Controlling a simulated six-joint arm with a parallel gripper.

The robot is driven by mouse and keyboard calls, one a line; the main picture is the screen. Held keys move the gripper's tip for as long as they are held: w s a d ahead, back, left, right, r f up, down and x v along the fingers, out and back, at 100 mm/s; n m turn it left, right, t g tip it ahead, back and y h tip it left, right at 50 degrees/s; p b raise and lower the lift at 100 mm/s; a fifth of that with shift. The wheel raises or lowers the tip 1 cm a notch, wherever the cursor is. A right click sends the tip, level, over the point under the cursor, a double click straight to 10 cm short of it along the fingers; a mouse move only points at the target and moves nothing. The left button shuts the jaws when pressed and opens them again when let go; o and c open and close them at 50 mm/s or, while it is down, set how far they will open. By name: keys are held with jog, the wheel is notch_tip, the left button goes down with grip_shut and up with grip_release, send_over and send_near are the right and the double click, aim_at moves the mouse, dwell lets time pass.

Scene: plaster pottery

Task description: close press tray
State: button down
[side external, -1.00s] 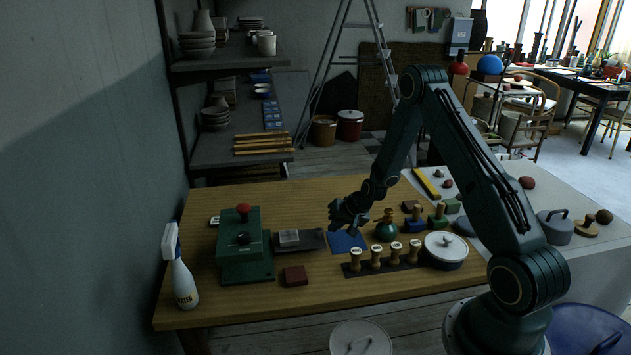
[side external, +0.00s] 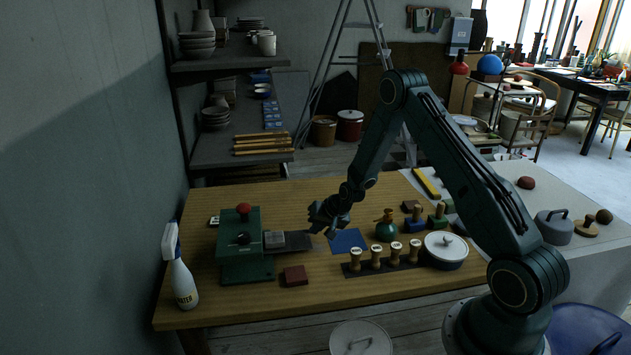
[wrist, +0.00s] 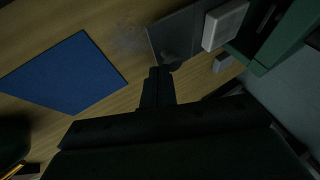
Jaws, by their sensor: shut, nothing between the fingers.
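The green press (side external: 243,262) stands on the left of the wooden table, with a red knob on top. Its dark flat tray (side external: 298,241) sticks out to the right, with a pale block (side external: 274,240) on it beside the press. My gripper (side external: 322,232) is shut and empty at the tray's outer end. In the wrist view, the shut fingertips (wrist: 158,74) are right by a small dark knob (wrist: 173,62) on the tray (wrist: 165,30). They look close to or touching it; I cannot tell which. The block (wrist: 225,24) and press (wrist: 275,45) also show there.
A blue square (side external: 347,241) lies right of the tray. A dark red block (side external: 296,276) lies in front. The table behind the tray is clear.

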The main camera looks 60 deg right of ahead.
aim_at(282, 236)
jog(key=w+a, duration=0.6)
jog(key=shift+a, duration=0.2)
jog(key=shift+s+d+r, duration=0.1)
jog(key=shift+s+d, duration=0.15)
jog(key=shift+d, duration=0.05)
jog(key=s+d, duration=0.1)
jog(key=s+d+r, duration=0.1)
jog(key=s, duration=0.1)
jog(key=shift+s+d+r, duration=0.15)
jog(key=v, duration=0.9)
jog(key=shift+s, duration=0.2)
jog(key=shift+r, duration=0.1)
